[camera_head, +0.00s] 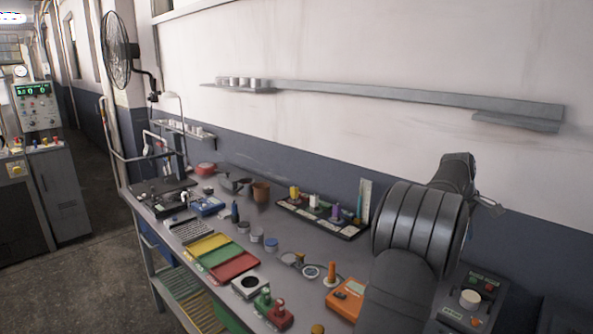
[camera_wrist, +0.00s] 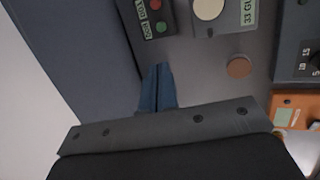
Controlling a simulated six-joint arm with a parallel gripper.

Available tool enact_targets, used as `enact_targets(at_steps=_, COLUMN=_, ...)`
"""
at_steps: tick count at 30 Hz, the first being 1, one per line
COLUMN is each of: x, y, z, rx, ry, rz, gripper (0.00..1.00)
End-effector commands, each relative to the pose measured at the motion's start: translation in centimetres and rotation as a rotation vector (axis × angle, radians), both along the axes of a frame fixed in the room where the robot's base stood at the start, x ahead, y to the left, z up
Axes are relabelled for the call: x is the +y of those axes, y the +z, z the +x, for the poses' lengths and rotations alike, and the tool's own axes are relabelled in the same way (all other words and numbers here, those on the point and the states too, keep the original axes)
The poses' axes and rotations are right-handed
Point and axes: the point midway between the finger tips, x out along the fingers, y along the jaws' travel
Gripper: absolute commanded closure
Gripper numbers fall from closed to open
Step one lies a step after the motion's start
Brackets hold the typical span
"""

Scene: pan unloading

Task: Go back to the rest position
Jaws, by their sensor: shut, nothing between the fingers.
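My gripper (camera_wrist: 157,78) shows in the wrist view as two blue fingers pressed together, with nothing between them. They are over the grey bench surface, beside a control box with a red and a green button (camera_wrist: 158,15); I cannot tell their height. In the head view my dark arm stands at the right of the bench, in front of the wall, and the gripper's fingers cannot be made out there.
The bench carries yellow (camera_head: 208,244), green (camera_head: 221,254) and red (camera_head: 234,265) trays, a brown cup (camera_head: 261,191), an orange device (camera_head: 345,299) and a knob box (camera_head: 470,298). A wall shelf (camera_head: 400,94) runs behind. A copper disc (camera_wrist: 239,67) lies near the fingers.

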Motion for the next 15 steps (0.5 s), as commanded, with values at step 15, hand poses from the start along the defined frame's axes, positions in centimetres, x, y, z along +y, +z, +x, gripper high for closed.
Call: enact_targets(at_steps=15, x=2.2, y=5.0, z=-0.6, rx=0.003, ry=-0.001, rz=0.002, gripper=1.00)
